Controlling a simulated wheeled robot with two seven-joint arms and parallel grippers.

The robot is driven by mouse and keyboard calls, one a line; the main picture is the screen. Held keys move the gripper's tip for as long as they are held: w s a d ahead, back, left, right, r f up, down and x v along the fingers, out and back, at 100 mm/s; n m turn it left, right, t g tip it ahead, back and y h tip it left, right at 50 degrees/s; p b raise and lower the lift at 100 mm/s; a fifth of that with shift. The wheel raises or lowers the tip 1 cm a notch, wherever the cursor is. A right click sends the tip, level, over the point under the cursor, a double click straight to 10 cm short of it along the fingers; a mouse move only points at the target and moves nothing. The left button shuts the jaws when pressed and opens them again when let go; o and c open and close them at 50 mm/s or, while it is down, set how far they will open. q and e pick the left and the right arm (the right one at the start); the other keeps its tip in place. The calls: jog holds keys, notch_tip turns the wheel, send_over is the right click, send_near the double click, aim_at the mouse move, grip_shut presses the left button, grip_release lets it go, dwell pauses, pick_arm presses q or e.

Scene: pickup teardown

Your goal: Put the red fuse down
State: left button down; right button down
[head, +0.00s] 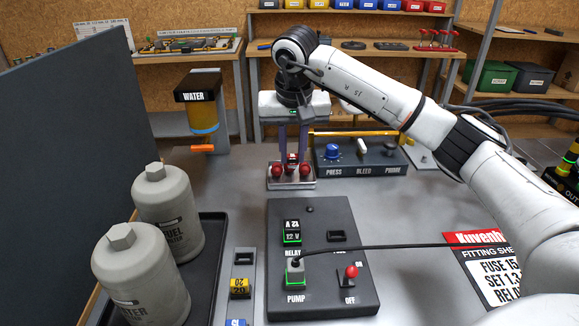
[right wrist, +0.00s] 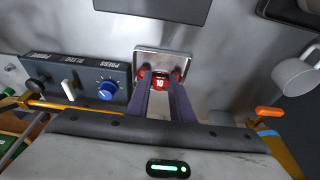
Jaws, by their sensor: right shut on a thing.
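My right gripper (head: 292,160) reaches down over a small metal tray (head: 291,184) beyond the black fuse panel. Its purple fingers are shut on the red fuse (head: 292,157). In the right wrist view the red fuse (right wrist: 160,83) is marked 10 and sits between the fingertips, over the metal tray (right wrist: 164,53). Two round red pieces (head: 278,170) show at the tray beside the fingers. Whether the fuse touches the tray I cannot tell. My left gripper is not in view.
The black panel (head: 330,225) carries relays, a cabled pump plug and a red-knobbed switch. A press/bleed/pump box (head: 360,158) stands close right of the tray. Grey fuel filters (head: 168,210) and the water unit (head: 202,105) stand left. Bare bench lies between the water unit and tray.

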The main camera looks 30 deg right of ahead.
jog(key=shift+f, duration=2.5)
jog(key=c, duration=1.6)
grip_release()
jog(key=shift+o, duration=0.2)
jog(key=v, duration=1.2)
jog(key=shift+r, duration=0.2)
